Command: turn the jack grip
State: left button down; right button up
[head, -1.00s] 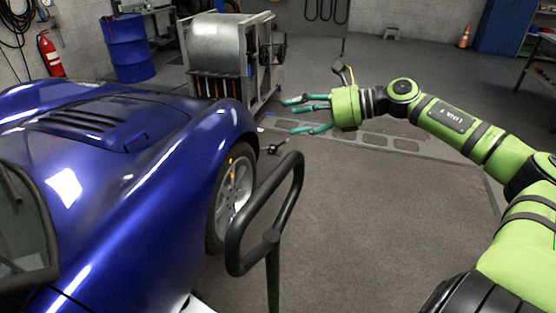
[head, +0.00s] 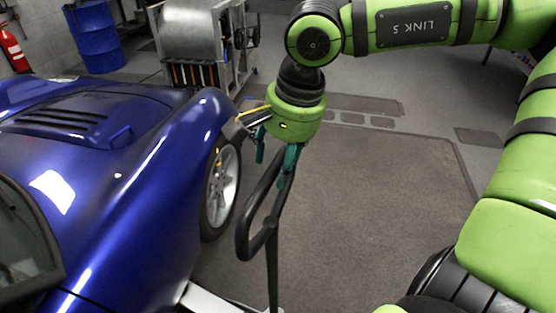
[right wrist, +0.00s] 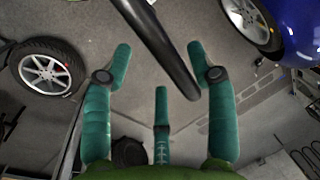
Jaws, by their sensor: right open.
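The jack grip (head: 253,203) is a black closed loop of tube on an upright post, standing beside the blue car's (head: 110,190) wheel. My right gripper (head: 274,168) points down at the far upper end of the loop, its teal fingers spread. In the right wrist view, the jack grip's dark bar (right wrist: 160,45) runs slantwise between the open fingers (right wrist: 160,65). I cannot tell whether any finger touches it. The gripper hides part of the loop's far end in the head view. My left gripper is not in view.
The car's front wheel (head: 222,185) is close to the left of the grip. A metal machine on a frame (head: 200,38) and a blue barrel (head: 97,38) stand at the back. The floor (head: 370,220) to the right is clear. The right wrist view shows another wheel (right wrist: 45,68).

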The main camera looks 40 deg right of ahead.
jog(key=shift+w+a+f, duration=0.15)
jog(key=shift+a+f, duration=0.05)
jog(key=shift+f, duration=0.65)
grip_shut()
